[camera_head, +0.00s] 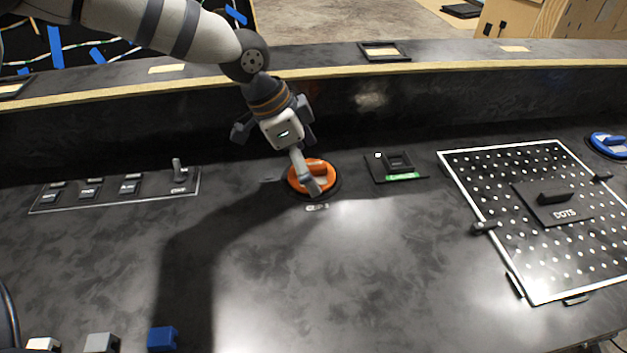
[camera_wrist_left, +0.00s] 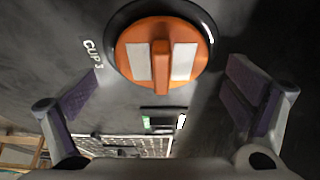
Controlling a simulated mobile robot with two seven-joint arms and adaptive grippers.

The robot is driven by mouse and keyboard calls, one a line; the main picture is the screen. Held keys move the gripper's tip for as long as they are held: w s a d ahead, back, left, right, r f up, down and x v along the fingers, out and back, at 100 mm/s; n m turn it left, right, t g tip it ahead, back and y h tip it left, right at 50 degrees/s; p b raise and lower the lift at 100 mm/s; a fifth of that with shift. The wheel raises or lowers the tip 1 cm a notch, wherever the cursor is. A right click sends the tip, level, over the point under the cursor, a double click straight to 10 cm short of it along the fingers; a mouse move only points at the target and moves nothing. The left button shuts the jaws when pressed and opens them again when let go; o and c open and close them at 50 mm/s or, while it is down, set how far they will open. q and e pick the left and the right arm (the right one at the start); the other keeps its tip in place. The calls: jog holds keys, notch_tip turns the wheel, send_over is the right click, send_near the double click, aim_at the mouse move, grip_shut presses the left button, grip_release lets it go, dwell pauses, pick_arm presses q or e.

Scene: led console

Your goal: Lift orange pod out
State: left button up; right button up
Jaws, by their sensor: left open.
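The orange pod (camera_head: 316,172) is a round disc seated in a dark ring on the console, near the middle of the head view. In the left wrist view the pod (camera_wrist_left: 143,49) shows a raised orange ridge between two pale patches. My left gripper (camera_head: 310,180) reaches down over the pod from above and hides part of it. In the left wrist view my left gripper's two fingers (camera_wrist_left: 165,98) are wide apart, with the pod ahead between them and nothing held. My right gripper is not in view.
A dark square panel with a green strip (camera_head: 403,176) lies right of the pod. Further right is a white-framed dotted board (camera_head: 470,185) and a blue pod (camera_head: 609,145). A switch strip (camera_head: 115,190) lies left. Small blocks (camera_head: 162,338) sit at front left. The front middle is clear.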

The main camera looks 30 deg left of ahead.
aim_at(312, 166)
pick_arm(q)
jog(key=shift+w+d+f, duration=0.2)
jog(key=shift+f, duration=0.45)
jog(key=shift+r, duration=0.1)
jog(key=shift+c, duration=0.8)
jog(key=c, duration=1.1)
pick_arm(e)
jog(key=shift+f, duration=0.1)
pick_arm(q)
notch_tip(312, 166, up, 14)
jog(key=p, duration=0.3)
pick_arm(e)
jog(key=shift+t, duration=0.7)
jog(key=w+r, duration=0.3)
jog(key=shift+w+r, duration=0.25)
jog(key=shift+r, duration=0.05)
pick_arm(q)
jog(key=o, duration=0.5)
jog(key=c, duration=0.4)
